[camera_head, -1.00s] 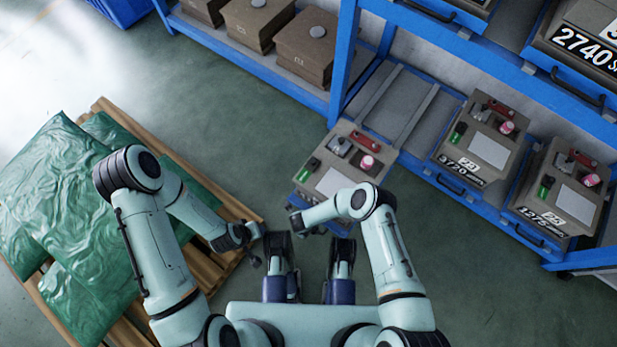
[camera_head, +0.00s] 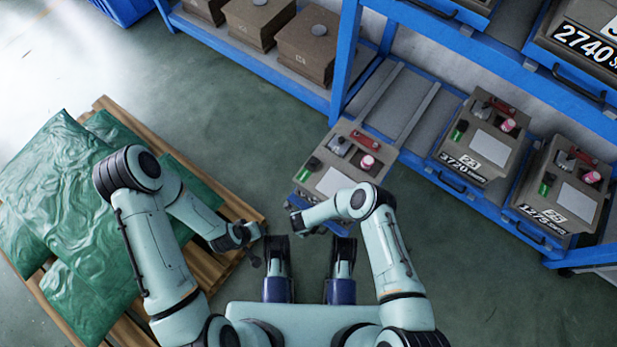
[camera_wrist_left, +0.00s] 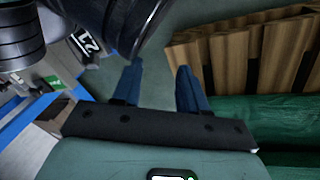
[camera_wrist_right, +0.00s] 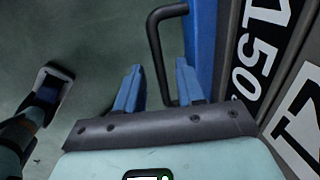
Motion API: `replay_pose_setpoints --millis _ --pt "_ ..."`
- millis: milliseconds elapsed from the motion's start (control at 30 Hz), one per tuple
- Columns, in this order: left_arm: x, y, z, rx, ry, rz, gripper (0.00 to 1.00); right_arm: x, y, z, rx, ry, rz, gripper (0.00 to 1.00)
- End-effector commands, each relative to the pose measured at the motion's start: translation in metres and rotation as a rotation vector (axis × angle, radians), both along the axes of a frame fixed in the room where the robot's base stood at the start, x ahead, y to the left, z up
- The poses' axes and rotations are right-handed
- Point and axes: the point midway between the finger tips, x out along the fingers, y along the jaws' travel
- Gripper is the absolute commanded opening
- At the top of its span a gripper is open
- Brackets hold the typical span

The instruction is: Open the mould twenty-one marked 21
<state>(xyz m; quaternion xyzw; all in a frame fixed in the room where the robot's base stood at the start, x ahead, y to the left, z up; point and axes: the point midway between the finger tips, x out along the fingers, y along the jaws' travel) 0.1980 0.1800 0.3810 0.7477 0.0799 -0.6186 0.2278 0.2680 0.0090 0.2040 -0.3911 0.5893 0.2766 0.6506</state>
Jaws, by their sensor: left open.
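The brown-grey mould (camera_head: 333,183) stands on a pulled-out drawer at the shelf's front. A white plate, a red part and a pink-topped part show on top. In the left wrist view a plate marked 21 (camera_wrist_left: 88,38) shows, partly covered by a dark arm part. The right wrist view shows a mould front with 150 and a cut-off label (camera_wrist_right: 300,118). My right gripper (camera_wrist_right: 158,75) is open, with the black handle (camera_wrist_right: 162,60) passing between or just beyond its fingers; contact cannot be told. My left gripper (camera_wrist_left: 158,75) is open and empty, beside the pallet.
Moulds marked 22 (camera_head: 476,148) and 1275 (camera_head: 560,198) stand on the blue shelf at right. Brown boxes (camera_head: 308,45) stand on the back shelf. A wooden pallet (camera_head: 172,160) with green sacks (camera_head: 70,215) lies left. Floor between pallet and shelf is clear.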

Motion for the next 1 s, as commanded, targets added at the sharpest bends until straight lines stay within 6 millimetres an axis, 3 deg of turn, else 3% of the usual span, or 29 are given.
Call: replay_pose_setpoints --millis 133,267,633,800,1000 --pt "0.004 -0.001 0.008 -0.001 -0.015 -0.002 0.43 -0.001 0.001 0.011 0.000 -0.001 0.001 0.38" --pt "0.016 -0.005 0.026 -0.002 -0.058 -0.006 0.43 -0.003 0.004 0.035 0.001 -0.003 0.002 0.38" --pt "-0.035 -0.030 0.057 -0.067 0.075 -0.057 0.43 -0.016 0.012 0.112 0.001 -0.002 0.003 0.38" --pt "-0.045 -0.035 0.062 -0.080 0.103 -0.068 0.43 -0.019 0.013 0.128 0.000 0.000 0.000 0.38" --pt "-0.048 -0.036 0.063 -0.084 0.111 -0.070 0.43 -0.021 0.013 0.132 0.000 0.000 0.000 0.38"
